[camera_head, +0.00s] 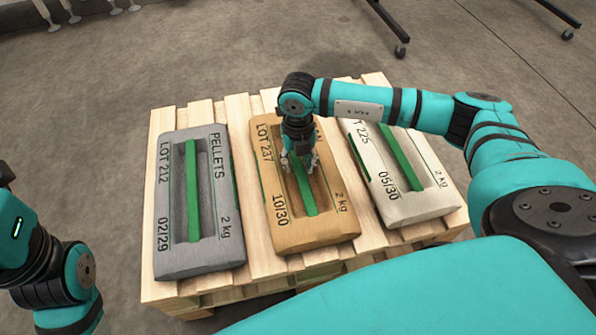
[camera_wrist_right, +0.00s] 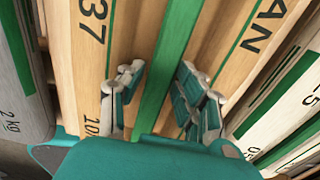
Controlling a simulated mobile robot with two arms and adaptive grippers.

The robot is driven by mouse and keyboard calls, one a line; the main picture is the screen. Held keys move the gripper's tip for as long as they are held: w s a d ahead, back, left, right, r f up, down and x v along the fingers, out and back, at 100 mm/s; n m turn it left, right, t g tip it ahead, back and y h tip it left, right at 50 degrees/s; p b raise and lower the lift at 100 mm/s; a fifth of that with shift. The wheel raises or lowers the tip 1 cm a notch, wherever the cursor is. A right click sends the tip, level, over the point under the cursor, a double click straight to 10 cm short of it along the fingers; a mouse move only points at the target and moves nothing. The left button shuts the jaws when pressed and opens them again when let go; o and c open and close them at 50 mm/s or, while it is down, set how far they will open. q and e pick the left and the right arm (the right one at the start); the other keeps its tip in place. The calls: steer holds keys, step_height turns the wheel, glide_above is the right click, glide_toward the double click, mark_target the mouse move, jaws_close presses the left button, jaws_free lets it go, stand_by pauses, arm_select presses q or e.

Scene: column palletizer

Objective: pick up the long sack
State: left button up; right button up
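Three long sacks with green strips lie side by side on the pallet: a grey sack (camera_head: 167,253), a tan sack (camera_head: 325,232) and a white sack (camera_head: 420,211). I cannot tell which one is the long sack. My right gripper (camera_head: 300,165) points down over the recessed middle of the tan sack. In the right wrist view the right gripper (camera_wrist_right: 160,88) has its fingers apart on either side of the tan sack's green strip (camera_wrist_right: 168,60), with gaps to it. Whether the fingertips touch the sack is unclear. My left gripper is out of view.
The wooden pallet (camera_head: 158,290) bears the sacks, with narrow gaps between them. Wheeled stand legs (camera_head: 390,27) are at the back, and pale legs (camera_head: 75,12) are at the back left. The grey floor (camera_head: 80,120) left of the pallet is clear.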

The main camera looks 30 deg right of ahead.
jaws_close()
steer(key=shift+w+r, duration=0.15)
steer(key=shift+r, duration=0.05)
